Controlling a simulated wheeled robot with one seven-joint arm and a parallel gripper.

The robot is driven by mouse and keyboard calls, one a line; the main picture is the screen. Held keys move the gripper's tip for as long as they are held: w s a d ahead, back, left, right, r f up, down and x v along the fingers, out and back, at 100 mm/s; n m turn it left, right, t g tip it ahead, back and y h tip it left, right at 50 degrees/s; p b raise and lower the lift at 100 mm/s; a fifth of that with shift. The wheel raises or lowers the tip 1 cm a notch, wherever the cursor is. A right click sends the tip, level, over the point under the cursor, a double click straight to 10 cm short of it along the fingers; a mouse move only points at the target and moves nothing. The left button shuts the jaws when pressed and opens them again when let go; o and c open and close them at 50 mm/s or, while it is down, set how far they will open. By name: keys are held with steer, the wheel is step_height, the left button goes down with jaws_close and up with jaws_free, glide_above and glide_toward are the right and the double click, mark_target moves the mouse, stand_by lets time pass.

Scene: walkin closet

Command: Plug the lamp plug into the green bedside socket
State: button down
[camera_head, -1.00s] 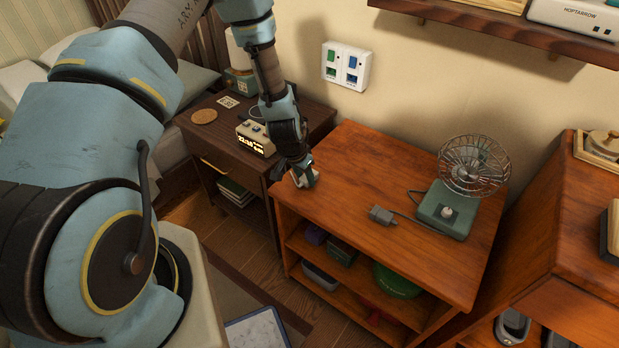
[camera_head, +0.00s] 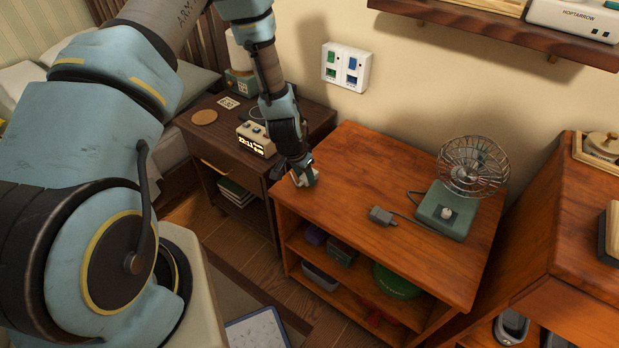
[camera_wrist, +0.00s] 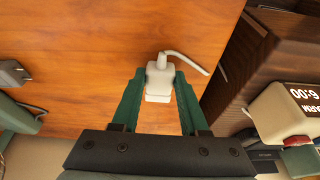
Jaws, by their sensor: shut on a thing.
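The white lamp plug (camera_wrist: 158,84) sits between the green fingers of my gripper (camera_wrist: 160,78), with its pale cord curving off to the upper right in the wrist view. My gripper is shut on it. In the head view my gripper (camera_head: 305,178) is low at the left corner of the wooden cabinet top; whether the plug touches the wood I cannot tell. The green socket (camera_head: 331,72) is the left half of a white wall plate above the cabinet, beside a blue one. The lamp (camera_head: 240,72) stands on the nightstand, partly hidden by my arm.
A wire-cage fan (camera_head: 446,208) and its grey plug (camera_head: 381,215) lie on the cabinet top (camera_head: 375,160). An alarm clock (camera_head: 256,138) stands on the nightstand (camera_head: 215,140) nearby. A wall shelf (camera_head: 490,25) overhangs at the upper right. The cabinet's back left is clear.

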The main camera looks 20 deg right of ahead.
mark_target(305, 177)
steer(key=shift+r+p, duration=1.45)
steer(key=shift+r, duration=1.2)
